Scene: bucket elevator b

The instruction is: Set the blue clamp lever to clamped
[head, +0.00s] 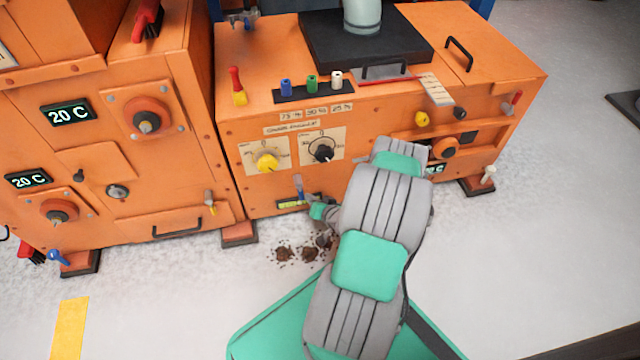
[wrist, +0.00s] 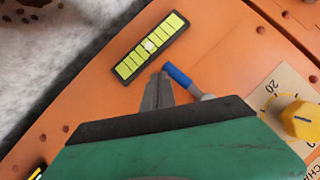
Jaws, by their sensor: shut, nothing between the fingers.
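A lever with a blue handle (wrist: 177,75) and a grey shank shows in the wrist view, slanting on the orange panel. In the head view my gripper (head: 328,212) is just right of and below the lever, partly hidden by my arm.
A yellow-green segmented strip (wrist: 150,46) in a dark frame is beside the lever. A yellow knob (head: 267,162) and black knob (head: 322,150) are above it. Brown debris (head: 309,254) lies on the floor below. Another blue-handled part (head: 58,257) is at far left.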

